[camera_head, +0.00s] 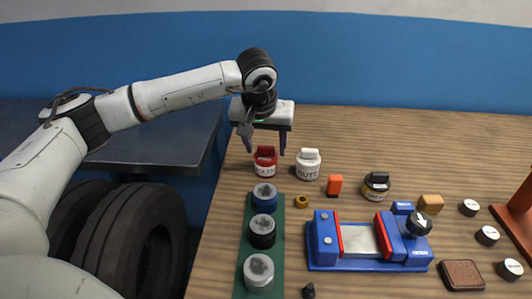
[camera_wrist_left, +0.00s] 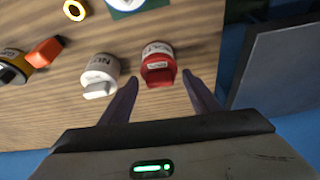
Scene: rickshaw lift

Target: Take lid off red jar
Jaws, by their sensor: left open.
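The red jar (camera_head: 265,163) stands upright on the wooden table near its left back part, with a red lid (camera_head: 265,151) on top. It also shows in the left wrist view (camera_wrist_left: 156,62), its lid (camera_wrist_left: 158,77) towards the gripper. My left gripper (camera_head: 264,147) is open above and behind the red jar, its fingers pointing down on either side of it and holding nothing. In the left wrist view the fingertips (camera_wrist_left: 164,84) are spread, with the red jar between and beyond them. I cannot tell whether they touch the lid. My right gripper is not in view.
A white jar (camera_head: 307,168) stands close right of the red jar. In front are a green strip (camera_head: 239,288) with several round containers, a brass nut (camera_head: 301,202) and an orange block (camera_head: 334,185). A blue vise (camera_head: 325,258) sits farther right. The table's left edge is near.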

